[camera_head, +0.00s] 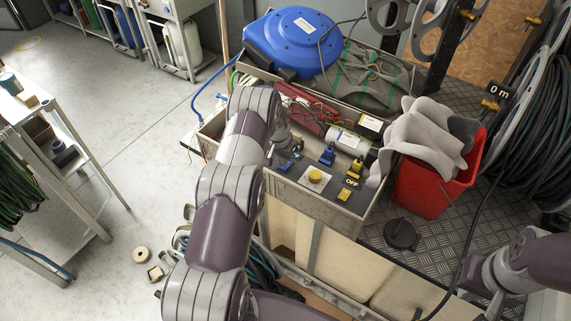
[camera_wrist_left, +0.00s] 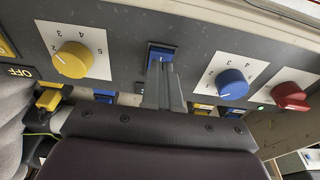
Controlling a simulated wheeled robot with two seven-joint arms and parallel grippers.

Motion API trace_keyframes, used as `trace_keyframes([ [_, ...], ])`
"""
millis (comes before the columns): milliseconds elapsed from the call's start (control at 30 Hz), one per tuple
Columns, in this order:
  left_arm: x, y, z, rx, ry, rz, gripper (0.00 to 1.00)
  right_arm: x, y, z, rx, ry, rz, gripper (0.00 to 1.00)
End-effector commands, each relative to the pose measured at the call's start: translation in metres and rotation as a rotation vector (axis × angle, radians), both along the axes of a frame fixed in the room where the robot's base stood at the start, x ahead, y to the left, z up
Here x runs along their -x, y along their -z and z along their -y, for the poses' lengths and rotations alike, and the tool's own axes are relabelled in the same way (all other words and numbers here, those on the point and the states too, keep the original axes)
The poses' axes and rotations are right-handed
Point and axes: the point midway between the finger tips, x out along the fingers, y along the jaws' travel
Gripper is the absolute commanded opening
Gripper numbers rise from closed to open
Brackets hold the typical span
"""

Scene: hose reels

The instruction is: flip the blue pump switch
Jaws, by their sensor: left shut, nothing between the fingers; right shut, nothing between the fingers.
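The blue pump switch (camera_wrist_left: 161,55) is a blue rocker in a dark frame on the grey control panel (camera_wrist_left: 195,38). My left gripper (camera_wrist_left: 162,68) is shut and empty, its fingertips at the lower edge of the switch in the left wrist view; whether they touch is unclear. The fingers hide part of the switch. In the head view my left arm reaches over the panel's left part, with the gripper (camera_head: 285,152) above the blue switch (camera_head: 284,165). My right arm shows at the lower right, but its fingers are out of frame.
A yellow knob (camera_wrist_left: 72,60) is left of the switch in the wrist view; a blue knob (camera_wrist_left: 231,83) and a red knob (camera_wrist_left: 290,96) are right of it. In the head view a red bin (camera_head: 425,190) with grey cloth stands right of the panel.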

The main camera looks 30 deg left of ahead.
Motion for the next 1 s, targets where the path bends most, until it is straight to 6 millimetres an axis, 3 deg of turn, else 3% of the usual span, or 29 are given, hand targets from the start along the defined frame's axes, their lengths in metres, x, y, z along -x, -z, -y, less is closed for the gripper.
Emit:
trace_keyframes([
  [1000, 0.0, 0.016, 0.0, 0.0, 0.0, 0.001, 0.0, 0.0, 0.015, 0.0, 0.0, 0.0, 0.0, 0.0],
])
